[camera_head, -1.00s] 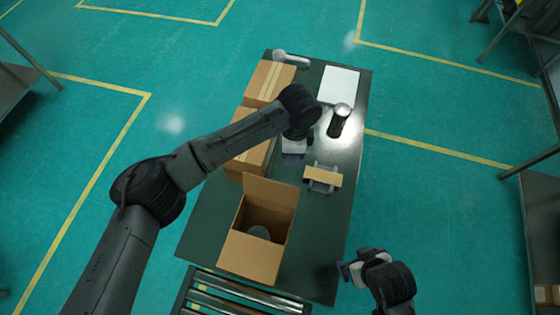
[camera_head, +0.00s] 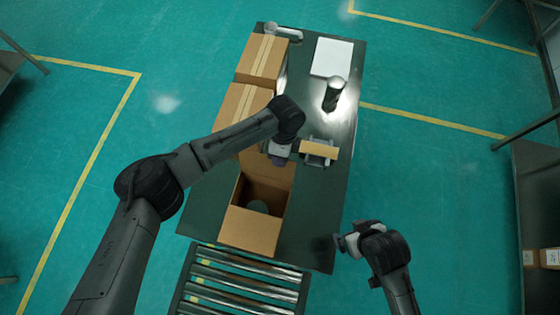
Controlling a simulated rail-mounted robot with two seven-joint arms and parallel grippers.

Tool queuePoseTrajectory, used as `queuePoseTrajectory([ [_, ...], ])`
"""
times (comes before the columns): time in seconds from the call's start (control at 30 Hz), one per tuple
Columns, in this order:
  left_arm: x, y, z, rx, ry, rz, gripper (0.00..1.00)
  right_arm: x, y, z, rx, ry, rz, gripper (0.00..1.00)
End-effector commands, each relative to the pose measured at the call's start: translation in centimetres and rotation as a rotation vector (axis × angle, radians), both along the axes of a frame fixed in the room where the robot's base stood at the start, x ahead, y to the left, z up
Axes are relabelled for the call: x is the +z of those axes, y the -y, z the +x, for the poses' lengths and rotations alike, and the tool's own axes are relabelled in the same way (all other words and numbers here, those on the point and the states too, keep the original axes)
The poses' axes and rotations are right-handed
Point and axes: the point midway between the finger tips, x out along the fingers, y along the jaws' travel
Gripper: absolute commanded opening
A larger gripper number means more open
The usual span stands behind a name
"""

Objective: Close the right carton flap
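Two taped cartons (camera_head: 264,58) stand along the table's left side. A tan block on a grey holder (camera_head: 319,151), a dark cylinder (camera_head: 334,95) and a white panel (camera_head: 332,58) are on the right. A roller conveyor (camera_head: 240,285) lies at the near end.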

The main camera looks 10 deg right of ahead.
Motion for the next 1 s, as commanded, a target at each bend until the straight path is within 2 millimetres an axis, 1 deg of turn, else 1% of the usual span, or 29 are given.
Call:
queuePoseTrajectory([
  [0.1, -1.7, -0.2, -0.5, 0.0, -0.002, 0.001, 0.3, 0.2, 0.2, 0.0, 0.003, 0.0, -0.005, 1.0],
  [0.3, -3.4, -0.3, -0.8, 0.0, 0.0, -0.001, 0.3, 0.2, 0.2, 0.0, 0.003, 0.0, -0.005, 1.0],
  [0.5, -4.0, -0.4, -1.0, 0.0, 0.0, 0.0, 0.3, 0.3, 0.1, 0.0, 0.0, 0.0, -0.001, 1.0],
  [0.77, -4.0, -0.4, -1.0, 0.0, 0.0, -0.001, 0.3, 0.3, -0.1, 0.0, -0.004, 0.0, 0.005, 1.0],
  [1.0, -4.0, -0.4, -1.0, 0.0, 0.0, -0.001, 0.07, 0.3, -0.2, 0.0, -0.005, 0.0, 0.007, 1.0],
])
